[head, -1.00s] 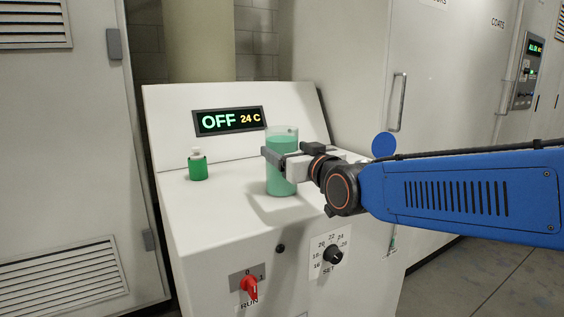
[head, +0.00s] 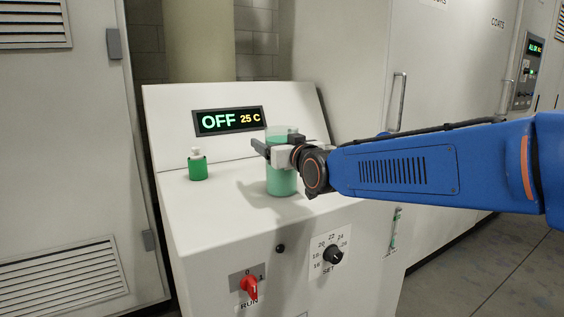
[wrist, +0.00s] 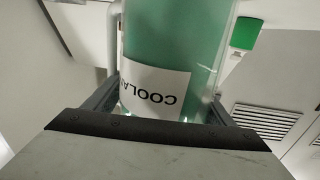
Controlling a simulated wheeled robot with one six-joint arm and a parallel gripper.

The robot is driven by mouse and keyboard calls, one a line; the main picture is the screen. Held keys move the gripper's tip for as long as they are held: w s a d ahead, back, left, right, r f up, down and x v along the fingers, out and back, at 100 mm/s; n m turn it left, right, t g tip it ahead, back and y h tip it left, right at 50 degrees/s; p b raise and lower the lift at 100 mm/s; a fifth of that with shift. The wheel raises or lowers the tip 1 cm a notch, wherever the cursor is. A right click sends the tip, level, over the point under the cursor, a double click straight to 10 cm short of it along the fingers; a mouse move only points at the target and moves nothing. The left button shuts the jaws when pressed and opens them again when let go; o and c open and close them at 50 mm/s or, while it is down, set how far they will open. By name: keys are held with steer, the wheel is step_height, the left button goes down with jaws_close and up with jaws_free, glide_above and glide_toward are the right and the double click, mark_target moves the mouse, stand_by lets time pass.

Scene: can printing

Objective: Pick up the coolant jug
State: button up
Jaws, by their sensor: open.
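The coolant jug (head: 282,180) is a clear cylinder with green liquid, standing upright on the white machine's top. In the wrist view the jug (wrist: 172,40) fills the middle, with a white label reading "COOLA…" upside down. My gripper (head: 268,150) is at the jug's upper half in the head view. In the wrist view its two fingers (wrist: 160,100) are open, one on each side of the jug. I cannot tell whether either finger touches it. The gripper hides part of the jug in the head view.
A small green bottle with a white cap (head: 198,165) stands left of the jug. The machine's display (head: 229,120) reads OFF and 25 C. A red RUN switch (head: 248,287) and a black SET knob (head: 333,254) are on its front. The top is otherwise clear.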

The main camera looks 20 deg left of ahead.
steer(key=shift+c, duration=0.7)
steer(key=c, duration=1.5)
steer(key=shift+r, duration=0.1)
steer(key=shift+c, duration=0.2)
